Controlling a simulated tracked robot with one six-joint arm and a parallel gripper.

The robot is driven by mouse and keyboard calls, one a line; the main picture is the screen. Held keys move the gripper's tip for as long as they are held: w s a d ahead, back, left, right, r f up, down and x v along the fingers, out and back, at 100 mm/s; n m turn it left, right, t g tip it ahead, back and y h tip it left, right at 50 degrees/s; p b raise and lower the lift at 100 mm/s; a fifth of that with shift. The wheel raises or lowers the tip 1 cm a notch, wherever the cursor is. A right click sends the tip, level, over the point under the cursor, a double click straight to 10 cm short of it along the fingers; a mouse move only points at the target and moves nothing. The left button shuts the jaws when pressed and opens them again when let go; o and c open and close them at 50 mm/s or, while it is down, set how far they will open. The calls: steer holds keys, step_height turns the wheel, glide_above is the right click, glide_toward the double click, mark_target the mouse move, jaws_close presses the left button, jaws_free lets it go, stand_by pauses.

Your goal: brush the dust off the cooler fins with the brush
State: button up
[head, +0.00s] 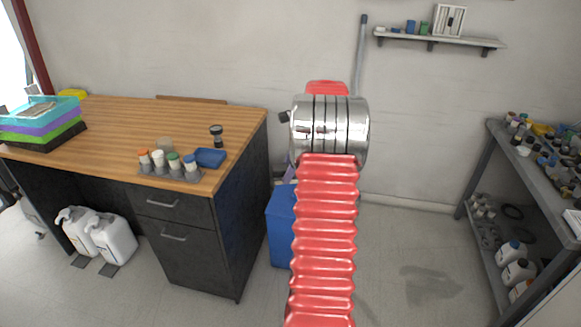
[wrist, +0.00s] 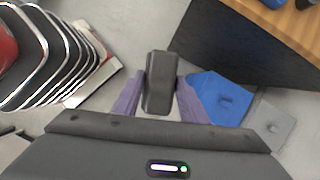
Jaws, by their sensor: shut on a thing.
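In the wrist view, the two purple fingers of my gripper (wrist: 158,98) are shut on a dark grey, blocky piece, the brush (wrist: 158,75) as far as I can tell. Its bristles do not show. At the left of the wrist view, apart from the brush, are several curved dark layers with bright edges (wrist: 65,50), beside a red surface. They may be the cooler fins, but I cannot tell for sure. No dust can be made out on them.
A wooden-topped desk (head: 190,105) stands at left with a bottle rack (head: 168,172) and stacked trays. A blue bin (head: 281,232) stands beside it and shows in the wrist view (wrist: 215,95). A grey shelf unit (head: 486,150) is at right.

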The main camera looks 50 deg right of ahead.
steer(key=shift+a+f+n+g, duration=0.3)
steer(key=shift+a+f+n, duration=0.2)
steer(key=shift+n, duration=0.3)
steer(key=w+a+f+n+g, duration=0.3)
steer(key=w+a+f+n, duration=0.15)
steer(key=a+n, duration=0.45)
steer(key=w+a+f+n+g, duration=0.25)
steer(key=a+f+n, duration=0.35)
steer(key=a, duration=0.4)
steer(key=a+f+n+h, duration=0.1)
steer(key=a+f+n, duration=0.1)
steer(key=a, duration=0.7)
steer(key=w+a+f+n+g+h, duration=0.1)
steer(key=a+f+n, duration=0.2)
steer(key=a, duration=0.7)
steer(key=w+a+f+n+h, duration=0.1)
steer(key=a+f+n, duration=0.2)
steer(key=a+n, duration=0.3)
steer(key=a, duration=0.4)
steer(key=shift+a+g, duration=0.2)
steer(key=shift+g, duration=0.15)
steer(key=shift+w, duration=0.15)
